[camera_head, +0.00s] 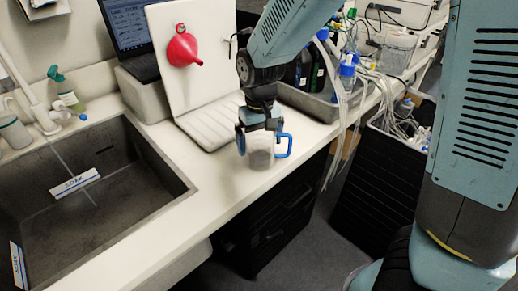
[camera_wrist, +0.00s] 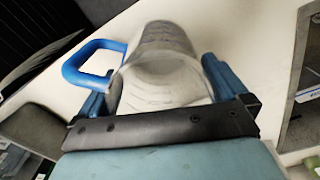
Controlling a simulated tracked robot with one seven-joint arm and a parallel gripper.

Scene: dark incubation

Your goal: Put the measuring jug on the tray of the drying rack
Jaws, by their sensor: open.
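The measuring jug (camera_head: 261,158) is clear with a blue handle and stands on the white counter near its front edge. My gripper (camera_head: 259,138) is above it, with its fingers down at the jug's upper part. In the wrist view the jug (camera_wrist: 165,65) lies between the two blue fingers of my open gripper (camera_wrist: 158,90), with its handle out to the left. Whether the fingers touch its wall I cannot tell. The drying rack (camera_head: 168,68) is a white upright board with a red funnel hung on it. Its ribbed tray (camera_head: 212,121) lies left of the jug and looks empty.
A dark sink (camera_head: 150,190) is sunk into the counter at the left. A laptop (camera_head: 130,35) stands behind the rack. A grey bin with bottles (camera_head: 318,104) and hanging tubes (camera_head: 345,115) is to the right. Bare counter (camera_head: 215,175) lies in front of the tray.

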